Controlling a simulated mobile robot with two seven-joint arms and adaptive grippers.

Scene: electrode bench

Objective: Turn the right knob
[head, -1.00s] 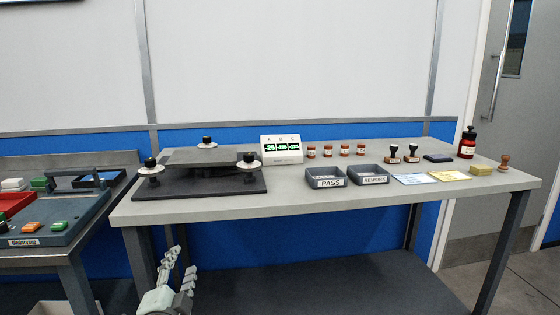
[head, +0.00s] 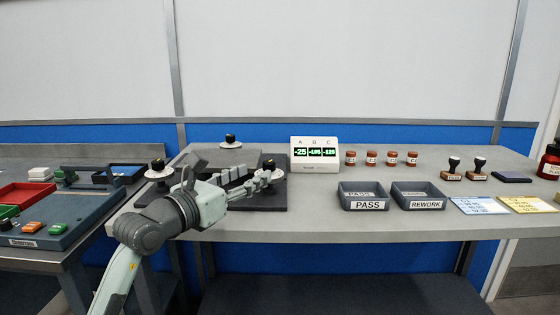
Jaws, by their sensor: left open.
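The levelling platform is a dark plate (head: 232,156) on a black base, with three black-topped knobs on white discs. The right knob (head: 269,163) is at the platform's front right corner, its disc partly covered by my gripper. The left knob (head: 157,166) and the back knob (head: 231,140) stand at the other corners. My left gripper (head: 252,178) is open, its pale segmented fingers pointing right across the platform's front, with the tips beside or overlapping the right knob. I cannot tell whether they touch it. My right gripper is out of view.
A white display (head: 315,154) with green readouts A, B and C stands right of the platform; A reads -25. PASS (head: 367,205) and REWORK (head: 426,205) trays, several small jars and two stamps are farther right. A red tray (head: 18,197) lies on the left bench.

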